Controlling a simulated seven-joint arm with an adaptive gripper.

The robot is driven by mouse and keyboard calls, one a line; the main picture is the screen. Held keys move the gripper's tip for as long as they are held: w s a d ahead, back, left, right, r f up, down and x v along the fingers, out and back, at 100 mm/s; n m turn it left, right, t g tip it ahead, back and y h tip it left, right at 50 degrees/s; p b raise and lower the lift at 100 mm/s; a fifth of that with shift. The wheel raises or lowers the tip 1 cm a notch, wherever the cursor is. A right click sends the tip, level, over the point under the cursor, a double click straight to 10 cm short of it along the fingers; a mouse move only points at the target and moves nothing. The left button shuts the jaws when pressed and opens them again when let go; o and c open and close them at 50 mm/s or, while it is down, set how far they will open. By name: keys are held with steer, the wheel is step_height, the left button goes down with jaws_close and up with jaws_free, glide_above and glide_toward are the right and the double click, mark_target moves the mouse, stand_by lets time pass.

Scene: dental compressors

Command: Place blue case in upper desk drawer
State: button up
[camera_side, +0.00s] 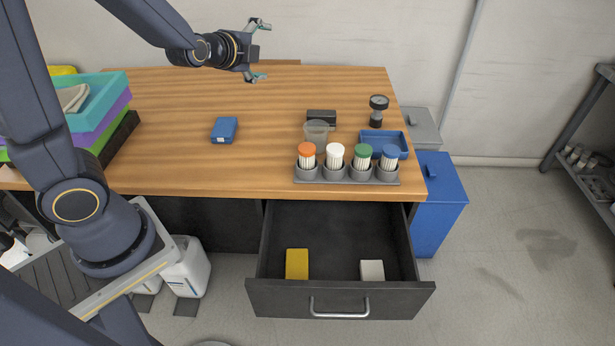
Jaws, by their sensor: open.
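The blue case (224,130) is a small blue box with a white label, lying on the left-middle of the wooden desk (180,170). The upper desk drawer (340,301) is pulled out at the desk's front right. It holds a yellow box (297,264) at its left and a white box (372,270) at its right. My gripper (262,50) is open and empty, above the back of the desk, behind and to the right of the blue case, fingers spread and pointing right.
A grey rack (346,175) with several colour-capped containers stands at the desk's front edge above the drawer. Near it are a clear cup (316,131), black box (321,117), blue tray (384,144) and dark gauge-like item (378,108). Stacked coloured trays (100,100) stand left.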

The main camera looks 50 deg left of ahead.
steer(key=a+f+m+y, duration=0.3)
steer(key=a+f+m, duration=0.15)
steer(key=f, duration=0.35)
steer(key=m+g+y, duration=0.2)
steer(key=m+g, duration=0.1)
steer(key=m, duration=0.6)
glide_toward(223, 128)
steer(key=w+a, duration=0.2)
steer(key=shift+w+a+f, duration=0.2)
steer(key=shift+w+a, duration=0.2)
steer(key=shift+s+f, duration=0.15)
steer(key=shift+f, duration=0.15)
steer(key=shift+w+a+f, duration=0.2)
steer(key=shift+a+f, duration=0.05)
steer(key=x, duration=0.6)
steer(key=shift+w+a+f, duration=0.1)
steer(key=shift+w+f, duration=0.1)
steer(key=shift+w, duration=0.05)
